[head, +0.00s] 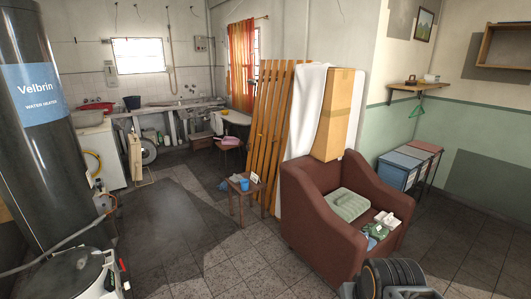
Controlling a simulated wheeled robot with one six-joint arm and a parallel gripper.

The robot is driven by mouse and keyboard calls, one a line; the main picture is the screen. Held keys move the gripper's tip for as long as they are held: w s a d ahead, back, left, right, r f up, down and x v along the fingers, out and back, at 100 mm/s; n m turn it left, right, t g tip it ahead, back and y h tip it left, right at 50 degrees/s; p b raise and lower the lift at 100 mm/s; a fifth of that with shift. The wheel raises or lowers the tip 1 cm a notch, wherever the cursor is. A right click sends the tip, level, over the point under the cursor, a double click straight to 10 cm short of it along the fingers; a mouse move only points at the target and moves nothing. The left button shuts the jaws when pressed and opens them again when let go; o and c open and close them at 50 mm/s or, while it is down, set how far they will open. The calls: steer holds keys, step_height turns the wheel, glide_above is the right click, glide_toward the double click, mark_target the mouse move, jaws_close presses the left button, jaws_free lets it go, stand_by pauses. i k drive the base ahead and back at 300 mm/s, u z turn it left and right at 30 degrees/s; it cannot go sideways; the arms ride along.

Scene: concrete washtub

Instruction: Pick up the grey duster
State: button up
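I cannot pick out a grey duster for certain in the head view. On the brown armchair (313,225) lie a folded pale green cloth (347,204), a small dark green and bluish bundle (376,232) and a white cloth or packet (388,220). These are too small to tell exactly what they are.
A low stool (242,190) with a blue cup (244,185) stands left of the armchair. The tiled floor (245,262) in the middle is clear.

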mark_target(236, 178)
steer(key=u, duration=0.35)
steer(key=i, duration=2.6)
steer(key=u, duration=0.5)
steer(key=i, duration=2.25)
steer(key=u, duration=0.05)
